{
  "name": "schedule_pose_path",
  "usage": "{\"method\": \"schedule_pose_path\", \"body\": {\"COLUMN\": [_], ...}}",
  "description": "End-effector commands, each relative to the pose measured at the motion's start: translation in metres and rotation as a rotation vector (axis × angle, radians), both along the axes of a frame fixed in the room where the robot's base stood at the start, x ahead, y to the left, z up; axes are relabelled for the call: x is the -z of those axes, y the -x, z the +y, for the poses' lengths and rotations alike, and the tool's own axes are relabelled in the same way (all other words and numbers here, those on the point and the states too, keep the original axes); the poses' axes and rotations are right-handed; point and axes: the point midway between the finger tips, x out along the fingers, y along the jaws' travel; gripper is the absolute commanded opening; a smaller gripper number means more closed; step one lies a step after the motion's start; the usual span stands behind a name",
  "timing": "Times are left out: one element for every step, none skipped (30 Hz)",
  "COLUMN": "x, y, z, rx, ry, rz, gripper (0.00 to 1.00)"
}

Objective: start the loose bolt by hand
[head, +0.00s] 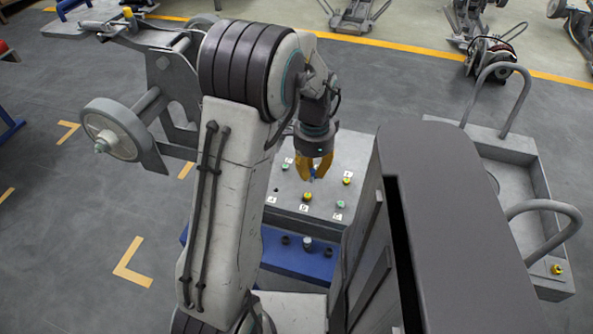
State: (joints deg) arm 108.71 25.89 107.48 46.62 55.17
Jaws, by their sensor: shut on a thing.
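My gripper (315,175), with yellow fingers, points down over a grey block top (325,160). It is shut on a small bluish piece, the bolt (313,173), which is mostly hidden between the fingers. I cannot tell whether the bolt touches the block top. The block top bears several labelled spots. A yellow bolt head (307,196) is at the front, a green one (340,204) to its right, and another yellow one (347,180) behind that. A green one (285,167) is at the back left. A dark spot (276,190) at the left looks like an empty hole.
A blue shelf (300,262) with small dark and light parts lies in front of the block. A grey cart (500,165) with tube handles stands at the right. A wheeled chassis (150,105) stands at the left.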

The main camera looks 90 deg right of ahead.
Motion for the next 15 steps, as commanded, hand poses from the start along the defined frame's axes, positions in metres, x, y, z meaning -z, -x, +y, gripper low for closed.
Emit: {"method": "schedule_pose_path", "body": {"x": [-0.003,-0.005,-0.006,-0.008,-0.009,-0.010,-0.010,-0.010,-0.010,-0.009,-0.007,-0.005,-0.003,0.000,0.003], "y": [0.005,0.007,0.009,0.009,0.008,0.006,0.003,-0.001,-0.008,-0.014,-0.020,-0.030,-0.037,-0.045,-0.055], "z": [0.001,0.001,0.002,0.002,0.001,0.001,0.000,-0.002,-0.003,-0.004,-0.005,-0.007,-0.007,-0.007,-0.007], "rx": [0.002,0.002,-0.001,-0.005,-0.011,-0.022,-0.032,-0.045,-0.063,-0.081,-0.098,-0.124,-0.142,-0.162,-0.187], "ry": [0.001,0.000,0.000,0.001,0.001,0.000,0.000,0.000,-0.001,-0.002,-0.003,-0.002,-0.003,-0.003,-0.003], "rz": [0.001,0.000,0.000,0.000,0.001,0.000,0.000,0.000,-0.001,0.000,-0.001,-0.001,-0.001,-0.001,-0.001], "gripper": [0.00,0.00,0.00,0.00,0.00,0.00,0.00,0.00,0.00,0.00,0.00,0.00,0.00,0.00,0.00]}}
